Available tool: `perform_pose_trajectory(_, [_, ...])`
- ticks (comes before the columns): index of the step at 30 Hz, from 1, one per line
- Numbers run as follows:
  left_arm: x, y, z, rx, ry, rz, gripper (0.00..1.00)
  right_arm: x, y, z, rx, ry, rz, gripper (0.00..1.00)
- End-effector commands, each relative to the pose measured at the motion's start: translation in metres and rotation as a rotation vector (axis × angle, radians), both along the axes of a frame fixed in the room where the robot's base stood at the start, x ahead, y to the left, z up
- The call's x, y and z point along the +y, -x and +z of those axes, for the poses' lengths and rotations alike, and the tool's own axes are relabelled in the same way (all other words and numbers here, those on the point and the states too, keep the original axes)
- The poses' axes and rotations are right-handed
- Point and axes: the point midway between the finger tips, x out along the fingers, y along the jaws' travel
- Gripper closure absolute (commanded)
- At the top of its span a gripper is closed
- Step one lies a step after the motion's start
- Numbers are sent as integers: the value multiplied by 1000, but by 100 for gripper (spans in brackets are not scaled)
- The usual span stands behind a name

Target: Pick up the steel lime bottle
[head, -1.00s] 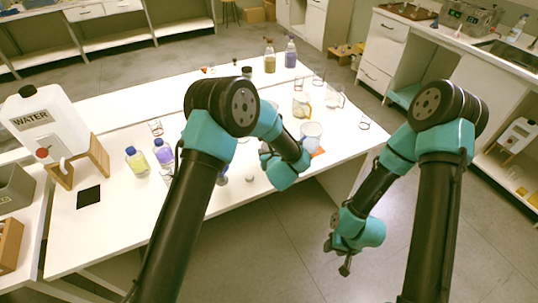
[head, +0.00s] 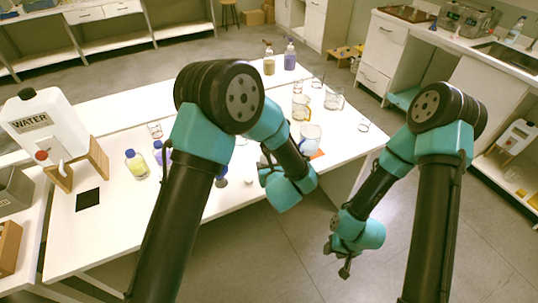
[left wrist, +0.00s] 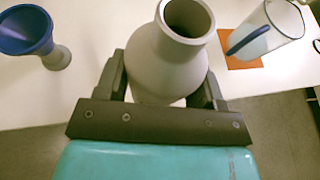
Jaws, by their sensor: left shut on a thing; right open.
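A grey, steel-looking bottle (left wrist: 165,62) with a round body and an open neck stands out in the left wrist view. My left gripper (left wrist: 160,85) is shut on its body, one finger on each side. No lime mark shows on the bottle from here. In the head view my left wrist and forearm hide the bottle and the fingertips. My right gripper (head: 345,268) is open and empty, over the floor in front of the table's right end.
A blue-topped vessel with a grey foot (left wrist: 58,55) is left of the held bottle. Yellow (head: 136,164) and purple bottles (head: 159,152) and a water jug (head: 45,125) are farther left.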

Motion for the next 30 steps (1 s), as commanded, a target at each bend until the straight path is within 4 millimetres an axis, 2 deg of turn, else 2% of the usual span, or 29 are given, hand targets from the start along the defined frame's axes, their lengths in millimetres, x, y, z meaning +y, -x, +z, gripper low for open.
perform_pose_trajectory(3, [-1,29,3,1,-3,-5,71,0,0,0,0,0,0,57])
perform_pose_trajectory(6, [0,46,5,1,-3,-3,71,0,0,0,0,0,0,57])
perform_pose_trajectory(12, [0,66,6,-1,0,-1,71,0,0,0,0,0,0,57])
perform_pose_trajectory(30, [0,68,7,-1,0,1,71,0,0,0,0,0,0,57])
